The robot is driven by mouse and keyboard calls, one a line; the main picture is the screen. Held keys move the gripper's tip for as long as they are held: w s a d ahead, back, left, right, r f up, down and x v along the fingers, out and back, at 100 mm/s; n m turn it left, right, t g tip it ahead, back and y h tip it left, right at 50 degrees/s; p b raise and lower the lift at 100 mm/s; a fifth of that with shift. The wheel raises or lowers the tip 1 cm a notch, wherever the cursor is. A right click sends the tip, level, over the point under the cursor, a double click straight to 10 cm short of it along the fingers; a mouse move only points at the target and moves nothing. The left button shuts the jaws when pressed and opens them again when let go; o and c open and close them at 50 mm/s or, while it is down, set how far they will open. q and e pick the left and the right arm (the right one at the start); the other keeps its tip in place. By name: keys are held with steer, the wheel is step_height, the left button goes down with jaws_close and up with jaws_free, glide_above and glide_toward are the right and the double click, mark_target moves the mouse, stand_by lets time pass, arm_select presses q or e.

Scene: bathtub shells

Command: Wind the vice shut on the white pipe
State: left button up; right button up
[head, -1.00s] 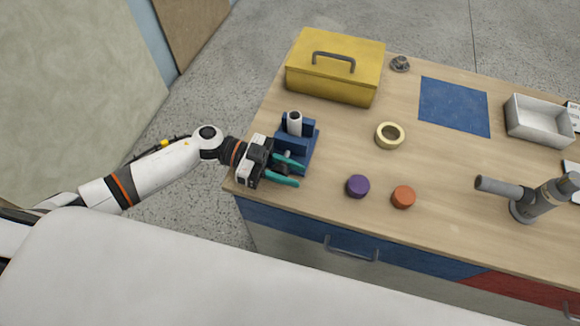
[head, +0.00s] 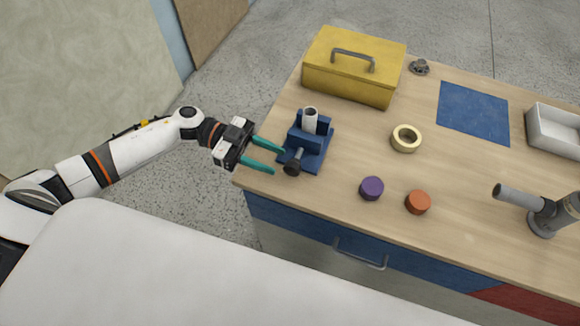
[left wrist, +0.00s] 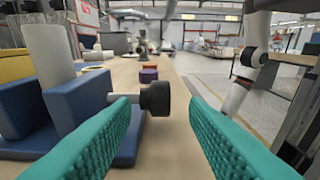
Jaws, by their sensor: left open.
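The blue vice (head: 305,148) stands near the left end of the workbench. The white pipe (head: 310,119) stands upright between its jaws; I cannot tell whether both jaws touch it. The vice's black knob (head: 292,168) sticks out toward the bench's front edge on a grey screw. My left gripper (head: 271,158) is open and empty, its teal fingers pointing at the vice from the left. In the left wrist view the knob (left wrist: 155,98) shows ahead between the two fingers (left wrist: 165,125), with the vice (left wrist: 70,115) and pipe (left wrist: 50,55) at left. My right gripper is not in view.
A yellow toolbox (head: 354,66) stands behind the vice. A tape roll (head: 406,138), a purple cap (head: 371,188) and an orange cap (head: 418,202) lie to the right. A grey pipe fixture (head: 545,212) and white tray (head: 555,130) are farther right. Bare wood surrounds the vice's right side.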

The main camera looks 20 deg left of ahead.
arm_select(q)
steer(key=a, duration=0.4)
steer(key=shift+a+r+b, duration=0.15)
steer(key=shift+r+b, duration=0.15)
steer(key=shift+b, duration=0.1)
